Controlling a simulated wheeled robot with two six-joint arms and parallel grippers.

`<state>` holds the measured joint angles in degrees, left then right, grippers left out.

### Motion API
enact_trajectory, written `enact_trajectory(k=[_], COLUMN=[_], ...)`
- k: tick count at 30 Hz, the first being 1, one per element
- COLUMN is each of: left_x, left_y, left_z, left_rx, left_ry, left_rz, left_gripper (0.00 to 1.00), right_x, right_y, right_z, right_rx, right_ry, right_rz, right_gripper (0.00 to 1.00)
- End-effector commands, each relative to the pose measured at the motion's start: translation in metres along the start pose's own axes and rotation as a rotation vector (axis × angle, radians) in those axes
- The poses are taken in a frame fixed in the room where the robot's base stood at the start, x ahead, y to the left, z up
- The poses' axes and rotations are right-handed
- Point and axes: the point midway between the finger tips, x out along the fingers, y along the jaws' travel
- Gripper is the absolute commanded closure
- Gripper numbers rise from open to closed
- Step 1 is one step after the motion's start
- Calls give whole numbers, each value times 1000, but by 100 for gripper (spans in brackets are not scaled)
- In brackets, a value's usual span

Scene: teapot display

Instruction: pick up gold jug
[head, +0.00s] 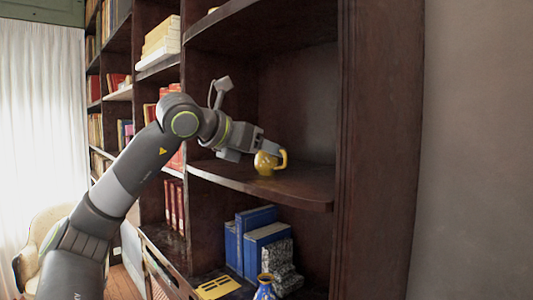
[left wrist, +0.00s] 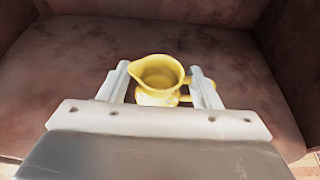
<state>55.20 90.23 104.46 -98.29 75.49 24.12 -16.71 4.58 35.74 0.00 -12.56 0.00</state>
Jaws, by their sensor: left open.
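The gold jug (head: 264,164) stands upright on the rounded corner shelf (head: 300,187) of the dark bookcase, its handle to the right. In the left wrist view the jug (left wrist: 158,78) lies between the two fingers, with its open top and spout visible and its handle partly hidden behind the right finger. My left gripper (head: 272,149) is open at the jug. In the left wrist view its fingers (left wrist: 161,75) are spread on either side of the jug, with no clear grip on it. The right gripper is not in view.
The shelf around the jug is bare. A shelf above (head: 235,15) overhangs it. Below are blue books (head: 255,240), a blue vase (head: 265,288) and a yellow flat item (head: 218,287). The bookcase side panel (head: 378,150) stands at right.

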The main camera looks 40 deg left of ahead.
Motion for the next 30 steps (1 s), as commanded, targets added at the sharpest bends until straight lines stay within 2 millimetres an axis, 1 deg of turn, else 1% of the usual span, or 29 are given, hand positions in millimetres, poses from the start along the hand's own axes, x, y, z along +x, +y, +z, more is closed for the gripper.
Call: enact_trajectory(k=[1, 6, 9, 14, 15, 23, 30], left_x=[7, 24, 27, 28, 27, 27, 27], left_y=[-1, 0, 0, 0, 0, 0, 0], left_z=[3, 2, 0, 0, 0, 0, 0], left_rx=[-1, 0, 0, 0, 0, 0, 0], left_ry=[4, 1, 0, 0, 0, 0, 0], left_rz=[-2, -1, -1, 0, 0, 0, 0], left_gripper=[43, 43, 43, 43, 44, 77, 78], right_x=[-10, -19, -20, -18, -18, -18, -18], right_y=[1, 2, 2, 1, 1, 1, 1], right_z=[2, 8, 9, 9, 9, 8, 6], right_rx=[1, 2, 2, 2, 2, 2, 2], right_ry=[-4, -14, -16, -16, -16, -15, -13], right_rz=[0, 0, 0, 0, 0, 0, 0], right_gripper=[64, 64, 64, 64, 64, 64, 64])
